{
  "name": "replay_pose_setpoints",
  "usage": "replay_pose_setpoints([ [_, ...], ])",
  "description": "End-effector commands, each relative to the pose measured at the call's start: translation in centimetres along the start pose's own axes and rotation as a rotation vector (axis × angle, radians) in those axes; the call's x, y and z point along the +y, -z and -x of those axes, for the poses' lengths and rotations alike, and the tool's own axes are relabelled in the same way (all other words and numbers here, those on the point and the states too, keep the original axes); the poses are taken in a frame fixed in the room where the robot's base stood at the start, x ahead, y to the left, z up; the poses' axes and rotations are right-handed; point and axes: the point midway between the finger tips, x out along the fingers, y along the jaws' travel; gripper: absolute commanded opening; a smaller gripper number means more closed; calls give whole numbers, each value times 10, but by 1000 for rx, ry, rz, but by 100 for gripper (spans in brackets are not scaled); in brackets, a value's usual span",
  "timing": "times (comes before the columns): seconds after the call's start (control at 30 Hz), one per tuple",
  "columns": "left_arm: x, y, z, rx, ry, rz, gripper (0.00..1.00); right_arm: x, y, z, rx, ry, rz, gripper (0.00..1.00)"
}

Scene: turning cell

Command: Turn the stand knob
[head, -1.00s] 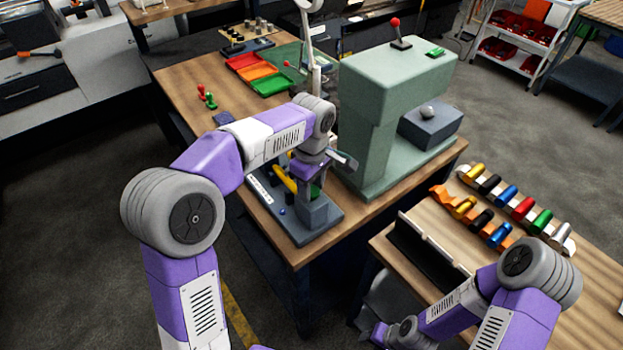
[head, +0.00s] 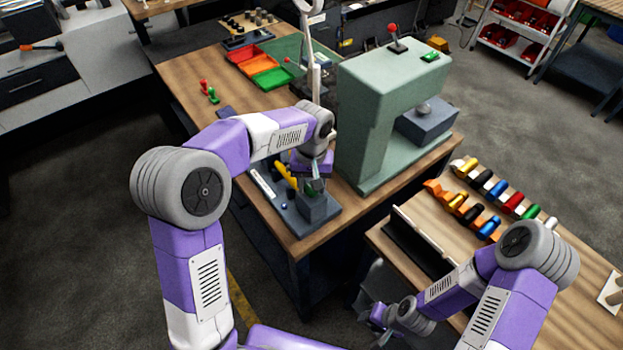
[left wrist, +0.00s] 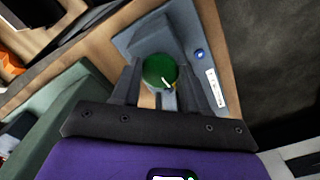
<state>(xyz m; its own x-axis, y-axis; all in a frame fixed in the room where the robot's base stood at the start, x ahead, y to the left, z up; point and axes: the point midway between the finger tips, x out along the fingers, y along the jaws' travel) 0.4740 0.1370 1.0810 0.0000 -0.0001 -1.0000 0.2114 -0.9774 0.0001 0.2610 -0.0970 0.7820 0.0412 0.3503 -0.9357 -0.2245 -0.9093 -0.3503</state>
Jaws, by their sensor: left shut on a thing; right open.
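The stand is a blue-grey block on a flat base (head: 290,214) at the front corner of the wooden bench. Its round green knob (left wrist: 160,71) with a short white mark shows in the left wrist view between the two dark fingers. My left gripper (left wrist: 166,88) is shut on this knob, pointing down at the stand. In the head view my left gripper (head: 314,182) hides most of the knob. My right gripper (head: 377,322) is open, low beside the right-hand table; its fingers are small and hard to make out.
A large pale green machine (head: 375,115) stands close to the right of the left gripper. Coloured trays (head: 255,67) lie farther back. Several coloured parts (head: 490,190) line the right-hand table (head: 565,262).

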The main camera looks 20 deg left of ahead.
Motion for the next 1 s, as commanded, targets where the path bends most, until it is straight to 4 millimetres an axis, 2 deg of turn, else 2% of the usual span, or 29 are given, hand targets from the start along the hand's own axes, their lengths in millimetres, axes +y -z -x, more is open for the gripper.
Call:
replay_pose_setpoints([
  [1.0, 0, 0, 1, -2, 0, -965, 14, -16, -2, 43, 0, 0, 0, 43],
])
